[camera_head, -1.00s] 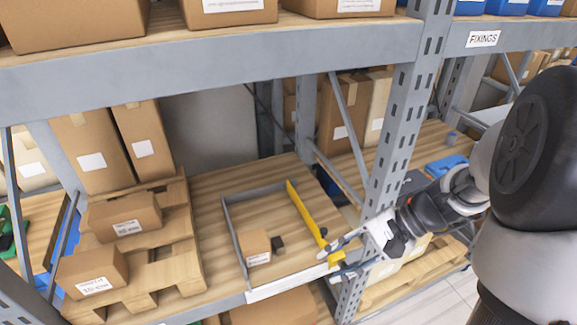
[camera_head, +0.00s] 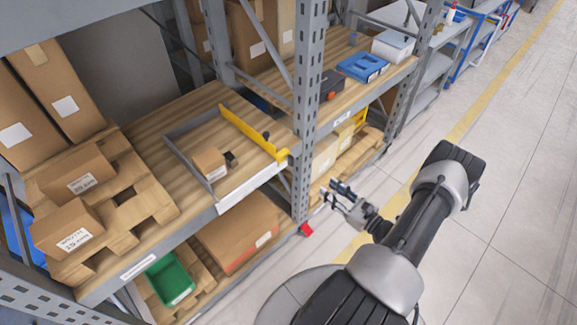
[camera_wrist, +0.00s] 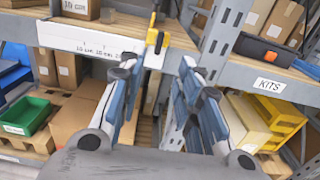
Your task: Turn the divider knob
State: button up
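A yellow divider (camera_head: 250,131) stands on the wooden shelf, along the right side of a grey-walled bay with a white ruled front strip (camera_head: 250,184). A small dark knob (camera_head: 266,136) shows on the divider in the head view. In the wrist view the divider's yellow end (camera_wrist: 151,32) shows above the strip (camera_wrist: 90,41), between and beyond my fingertips. My gripper (camera_head: 338,192) is out over the aisle, in front of a rack upright and apart from the divider. It also shows in the wrist view (camera_wrist: 160,62), with its fingers spread and nothing between them.
A small carton (camera_head: 209,163) and a small dark piece (camera_head: 231,158) lie inside the bay. A perforated upright (camera_head: 305,110) stands right of the divider. A green bin (camera_head: 170,281) and cartons are on the lower level. The aisle floor (camera_head: 500,200) is open at right.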

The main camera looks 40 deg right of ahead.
aim_at(293, 160)
jog(key=w, duration=0.5)
jog(key=w+b, duration=0.1)
jog(key=w, duration=0.5)
jog(key=w+a, duration=0.1)
jog(key=w, duration=0.5)
jog(key=shift+w+a+f+b, duration=0.1)
jog(key=shift+w+b, duration=0.05)
jog(key=shift+b, duration=0.25)
jog(key=shift+c, duration=0.4)
grip_shut()
